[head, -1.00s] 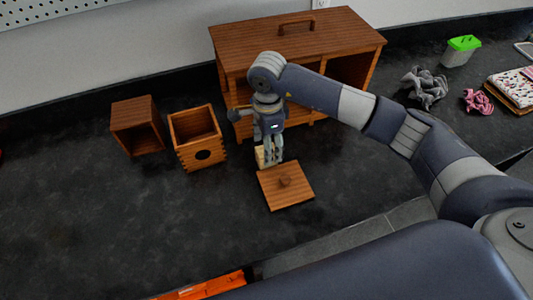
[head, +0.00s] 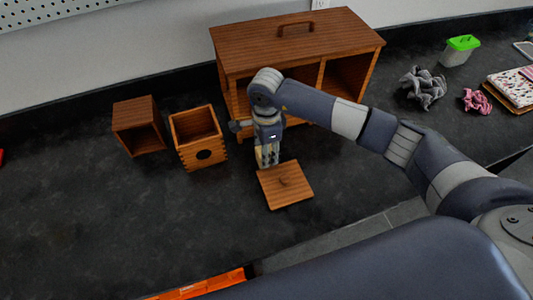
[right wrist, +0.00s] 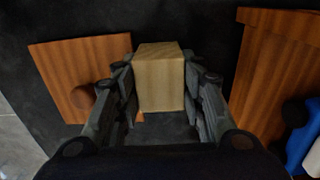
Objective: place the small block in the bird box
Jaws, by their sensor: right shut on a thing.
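The small block (right wrist: 160,78) is pale wood and sits between the fingers of my right gripper (right wrist: 162,92) in the right wrist view. My right gripper is shut on it. In the head view this gripper (head: 268,157) points down beside the far edge of a flat wooden lid, with the pale block (head: 262,153) partly hidden by the fingers. The bird box (head: 205,156) is an open-topped wooden box with a round dark hole in its front, left of the gripper. My left gripper is not in view.
The wooden lid (head: 298,188) with a knob lies in front of the gripper. A smaller open wooden box (head: 138,120) stands left of the bird box. A large wooden cabinet (head: 300,38) stands behind the gripper. The counter (head: 110,215) is clear at the front left.

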